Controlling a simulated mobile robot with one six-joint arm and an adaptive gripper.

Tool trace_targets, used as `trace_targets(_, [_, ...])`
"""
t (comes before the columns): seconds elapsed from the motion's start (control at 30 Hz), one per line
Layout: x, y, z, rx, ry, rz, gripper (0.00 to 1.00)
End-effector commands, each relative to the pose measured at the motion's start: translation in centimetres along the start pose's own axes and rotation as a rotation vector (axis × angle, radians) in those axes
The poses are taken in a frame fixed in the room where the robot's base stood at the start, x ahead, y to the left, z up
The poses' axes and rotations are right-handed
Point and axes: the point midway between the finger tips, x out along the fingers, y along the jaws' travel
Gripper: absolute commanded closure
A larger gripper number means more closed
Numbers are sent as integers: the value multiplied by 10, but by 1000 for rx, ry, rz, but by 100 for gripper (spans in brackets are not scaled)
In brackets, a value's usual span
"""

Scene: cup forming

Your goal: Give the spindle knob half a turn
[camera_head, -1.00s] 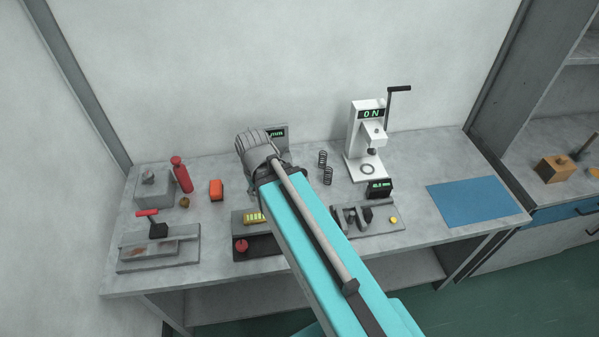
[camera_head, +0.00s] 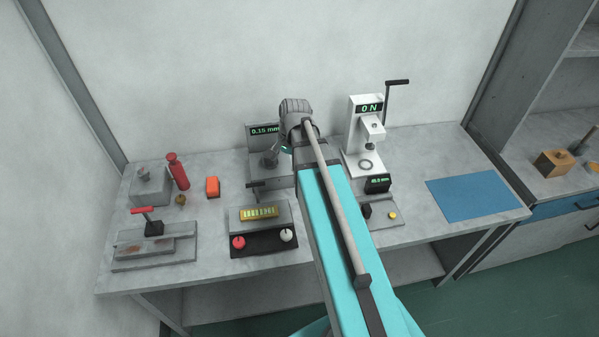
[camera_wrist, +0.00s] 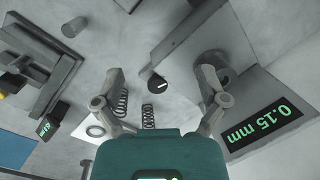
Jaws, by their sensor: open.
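The spindle knob (camera_wrist: 158,82) is a small black knob with a white mark, beside a grey block of the gauge. In the wrist view it appears between the two fingers of my gripper (camera_wrist: 161,77), with a gap on both sides. The fingers are spread and hold nothing. I cannot tell how far the knob lies from the fingertips in depth. The gauge display (camera_wrist: 264,121) reads 0.15 mm and also shows in the head view (camera_head: 263,130). In the head view my arm and wrist hide part of the gauge.
A black panel (camera_head: 263,245) with red and white knobs lies in front of the gauge. A blue mat (camera_head: 474,198) leaves free room at right.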

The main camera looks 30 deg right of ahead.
Motion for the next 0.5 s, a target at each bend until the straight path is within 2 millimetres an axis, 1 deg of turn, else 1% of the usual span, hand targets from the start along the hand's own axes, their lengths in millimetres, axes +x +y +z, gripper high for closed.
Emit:
trace_targets(0.03, [0,1,-21,103,-13,-18,8])
trace_targets(0.2, [-6,14,-71,445,-65,-72,8])
trace_targets(0.3, [-10,22,-96,619,-97,-98,8])
trace_targets(0.4, [-14,30,-116,755,-124,-116,8])
trace_targets(0.5, [-16,36,-128,851,-145,-128,8])
